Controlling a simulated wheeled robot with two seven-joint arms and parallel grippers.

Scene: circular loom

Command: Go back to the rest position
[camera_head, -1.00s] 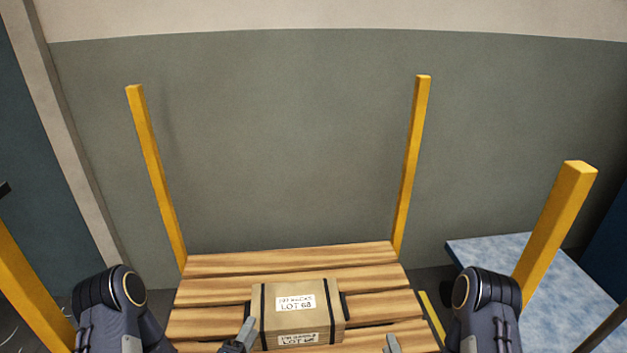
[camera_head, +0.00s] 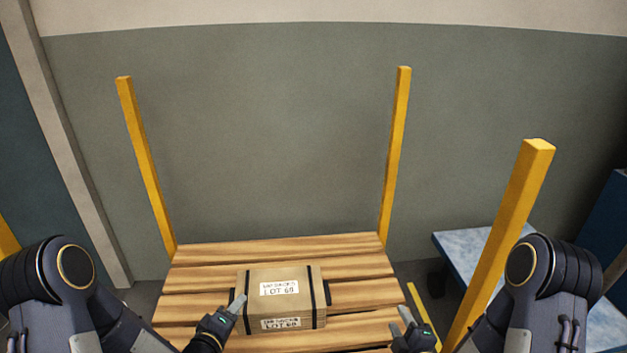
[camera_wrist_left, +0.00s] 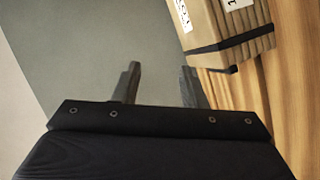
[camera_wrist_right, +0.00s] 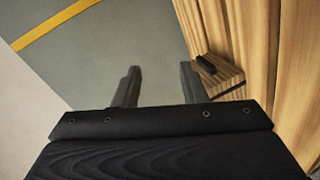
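My left gripper (camera_head: 232,312) is at the left front side of a cardboard box on the pallet. In the left wrist view its two fingers (camera_wrist_left: 160,85) stand apart with nothing between them. My right gripper (camera_head: 408,325) is at the right front of the pallet, apart from the box. In the right wrist view its fingers (camera_wrist_right: 158,87) are also apart and empty. The brown box (camera_head: 300,307) has dark straps and white "LOT 68" labels, and it rests flat on the slats. It also shows in the left wrist view (camera_wrist_left: 225,25).
The wooden pallet (camera_head: 340,245) has yellow posts (camera_head: 146,165), (camera_head: 395,160) at its back corners. Another yellow post (camera_head: 505,235) rises close by my right arm. A blue-topped table (camera_head: 462,248) stands at the right. A grey wall (camera_head: 260,130) is behind.

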